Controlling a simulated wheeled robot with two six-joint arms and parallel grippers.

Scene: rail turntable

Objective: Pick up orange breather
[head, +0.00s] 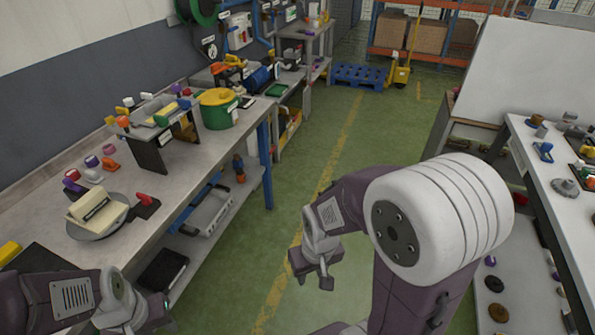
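Small orange parts lie on the left workbench. One orange piece (110,164) lies among purple and white parts, and an orange-capped piece (123,122) is by the raised stand. I cannot tell which is the breather. My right gripper (314,281) hangs over the green aisle floor, far from these parts. Its fingers look apart, with nothing seen between them. My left gripper (164,312) is at the bottom left, low by the bench's front edge. Its fingers are too small and partly hidden to judge.
The left workbench (180,185) holds a turntable (98,230) with a cream block, a red-handled part (145,200), a raised tray stand (152,148) and a green pot (218,108) with a yellow lid. A white table (565,215) stands right. The aisle between is clear.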

